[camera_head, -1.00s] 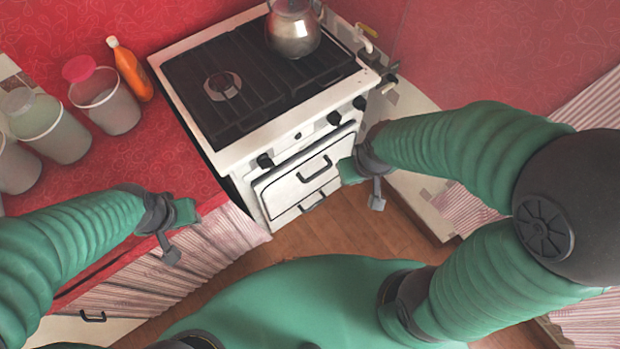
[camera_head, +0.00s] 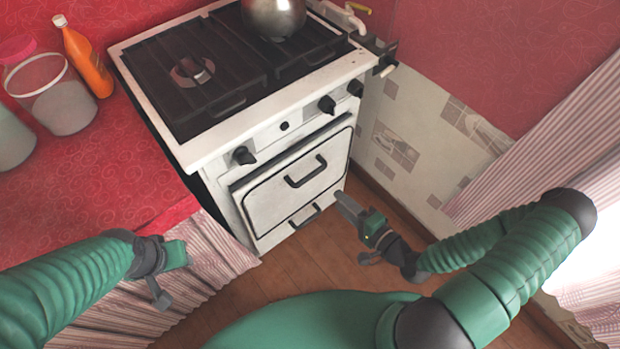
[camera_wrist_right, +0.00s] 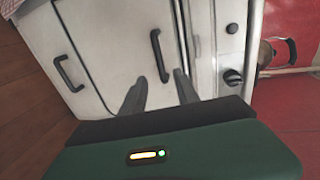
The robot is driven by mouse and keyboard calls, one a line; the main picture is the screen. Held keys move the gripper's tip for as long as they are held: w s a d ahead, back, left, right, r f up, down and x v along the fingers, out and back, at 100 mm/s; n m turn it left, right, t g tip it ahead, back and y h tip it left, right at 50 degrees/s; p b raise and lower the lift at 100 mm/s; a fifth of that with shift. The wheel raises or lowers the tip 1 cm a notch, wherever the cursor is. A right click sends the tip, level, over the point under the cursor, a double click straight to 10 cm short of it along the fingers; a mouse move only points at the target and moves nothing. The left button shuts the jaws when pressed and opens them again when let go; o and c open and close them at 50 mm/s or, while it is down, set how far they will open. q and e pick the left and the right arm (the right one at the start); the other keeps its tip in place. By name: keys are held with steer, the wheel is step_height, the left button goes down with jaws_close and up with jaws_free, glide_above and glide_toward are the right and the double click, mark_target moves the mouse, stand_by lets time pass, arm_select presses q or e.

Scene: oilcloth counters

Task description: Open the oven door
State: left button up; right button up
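The white oven door (camera_head: 275,200) is on the front of the stove (camera_head: 290,125) and looks shut. Its dark bar handle (camera_head: 306,172) runs across the door; the handle also shows in the right wrist view (camera_wrist_right: 156,57). My right gripper (camera_head: 343,199) is in front of the stove, to the right of and lower in the picture than the handle. In the right wrist view its two fingers (camera_wrist_right: 160,84) are apart and empty, with the handle ahead between them. My left gripper (camera_head: 168,270) is over the left counter's front edge, away from the stove; its fingers are unclear.
A lower panel has its own handle (camera_head: 305,215). Stove knobs (camera_head: 327,104) sit above the door. A metal kettle (camera_head: 273,18) stands on the burners. The red counter (camera_head: 130,170) holds containers and an orange bottle (camera_head: 85,55). Wooden floor (camera_head: 300,265) lies clear in front.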

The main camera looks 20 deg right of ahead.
mark_target(311, 176)
steer(key=b+x, duration=0.2)
steer(key=x, duration=1.1)
steer(key=shift+w+f, duration=0.25)
steer(key=shift+w, duration=0.1)
steer(key=shift+w+a, duration=0.2)
steer(key=shift+w, duration=0.15)
steer(key=shift+d, duration=0.1)
steer(key=shift+c, duration=1)
jaws_close()
steer(key=shift+s+f, duration=0.1)
steer(key=shift+s, duration=0.05)
